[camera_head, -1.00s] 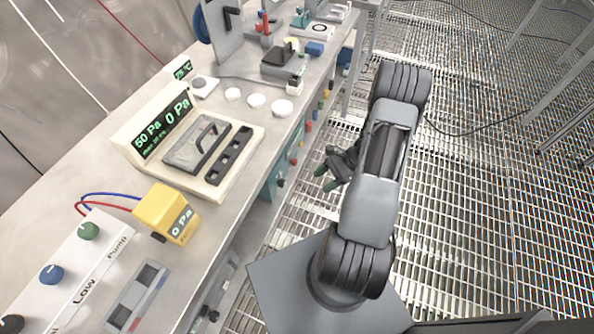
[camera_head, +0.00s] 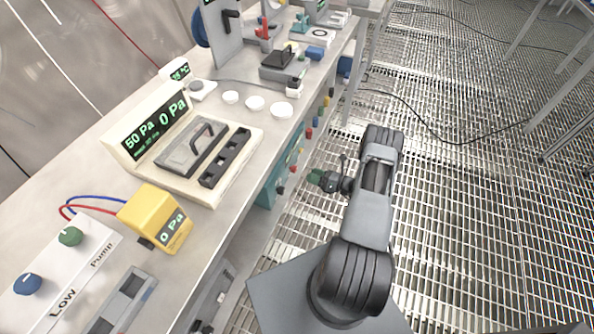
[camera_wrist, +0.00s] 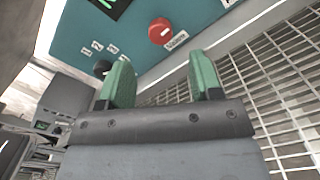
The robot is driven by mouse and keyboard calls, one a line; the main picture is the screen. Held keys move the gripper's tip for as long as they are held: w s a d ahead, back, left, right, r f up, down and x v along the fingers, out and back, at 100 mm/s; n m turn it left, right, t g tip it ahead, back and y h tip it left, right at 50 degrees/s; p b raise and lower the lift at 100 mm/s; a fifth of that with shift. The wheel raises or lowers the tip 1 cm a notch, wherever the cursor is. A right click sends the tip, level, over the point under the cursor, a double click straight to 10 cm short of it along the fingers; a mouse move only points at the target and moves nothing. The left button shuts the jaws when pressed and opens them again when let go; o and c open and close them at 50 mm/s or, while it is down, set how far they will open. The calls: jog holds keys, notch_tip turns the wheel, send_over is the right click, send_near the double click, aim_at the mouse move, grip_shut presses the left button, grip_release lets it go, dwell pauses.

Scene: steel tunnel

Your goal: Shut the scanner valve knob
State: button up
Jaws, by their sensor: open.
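A teal panel (camera_wrist: 92,22) fills the top of the wrist view. It bears a round red knob (camera_wrist: 160,31) with a small white label beside it, too blurred to read surely. A black knob (camera_wrist: 102,68) lies lower left, partly hidden by my left finger. I cannot tell surely which knob is the scanner valve. My gripper (camera_wrist: 160,62) has its two green fingers apart and empty, with the red knob beyond and between them. In the head view my gripper (camera_head: 316,180) is over the grating, right of the teal panel (camera_head: 266,194) under the bench edge.
The metal bench (camera_head: 222,216) holds a yellow gauge (camera_head: 156,216), a cream pressure unit (camera_head: 222,183) and several white cups. Several small coloured knobs line its side. Open grated floor (camera_head: 450,220) lies right of my arm.

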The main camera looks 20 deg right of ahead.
aim_at(296, 170)
jog(key=x, duration=0.7)
jog(key=shift+w+a, duration=0.1)
jog(key=c, duration=0.9)
